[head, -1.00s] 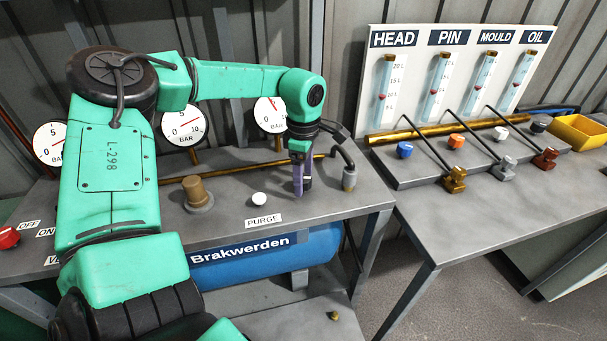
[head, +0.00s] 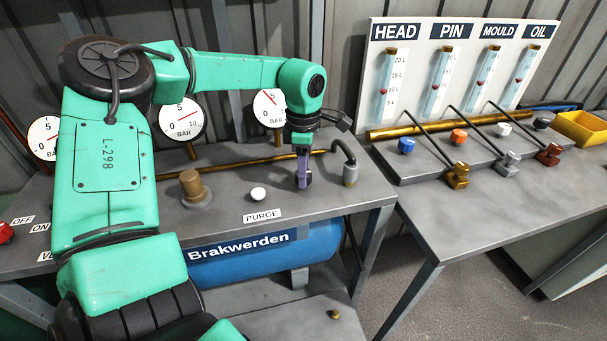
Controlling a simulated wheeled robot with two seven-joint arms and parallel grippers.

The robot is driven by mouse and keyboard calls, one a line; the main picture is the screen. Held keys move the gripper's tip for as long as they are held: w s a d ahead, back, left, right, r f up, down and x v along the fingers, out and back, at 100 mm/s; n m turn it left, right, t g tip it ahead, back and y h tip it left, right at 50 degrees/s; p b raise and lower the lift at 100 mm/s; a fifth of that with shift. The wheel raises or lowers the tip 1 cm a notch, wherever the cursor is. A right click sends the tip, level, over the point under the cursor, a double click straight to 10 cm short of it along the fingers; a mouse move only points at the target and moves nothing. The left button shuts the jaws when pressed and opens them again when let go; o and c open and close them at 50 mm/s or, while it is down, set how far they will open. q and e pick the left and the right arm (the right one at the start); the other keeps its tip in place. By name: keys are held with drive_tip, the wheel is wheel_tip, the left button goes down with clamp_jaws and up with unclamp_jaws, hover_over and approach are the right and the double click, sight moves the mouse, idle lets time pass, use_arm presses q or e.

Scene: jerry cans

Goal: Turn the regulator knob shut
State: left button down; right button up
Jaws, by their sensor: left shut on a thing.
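My left gripper (head: 303,182) points straight down at the bench top, between the white PURGE button (head: 258,194) and a grey hose fitting (head: 350,173). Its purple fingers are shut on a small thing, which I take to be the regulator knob. The fingers hide nearly all of it, so I cannot tell its turned angle. Three round BAR gauges stand behind: one at the left (head: 43,138), one in the middle (head: 182,118) and one nearest the gripper (head: 270,108). My right gripper is out of view.
A brown knob-like cap (head: 193,184) stands on the bench left of the button. A red knob (head: 5,232) is at the left edge. A blue tank (head: 260,258) is below. A second bench (head: 470,215) at right carries valves and level tubes.

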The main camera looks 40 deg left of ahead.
use_arm(q)
drive_tip(key=n+b, duration=0.2)
drive_tip(key=n, duration=0.2)
drive_tip(key=shift+n, duration=0.3)
drive_tip(key=n+b, duration=0.1)
drive_tip(key=n, duration=0.3)
drive_tip(key=shift+n+b, duration=0.3)
drive_tip(key=shift+b, duration=0.1)
drive_tip(key=n+b, duration=0.1)
drive_tip(key=n, duration=0.3)
drive_tip(key=shift+w+n, duration=0.1)
drive_tip(key=shift+n, duration=0.2)
drive_tip(key=n+b, duration=0.1)
drive_tip(key=n, duration=0.4)
drive_tip(key=shift+r, duration=0.15)
drive_tip(key=shift+n, duration=0.3)
drive_tip(key=shift+c, duration=1.8)
unclamp_jaws()
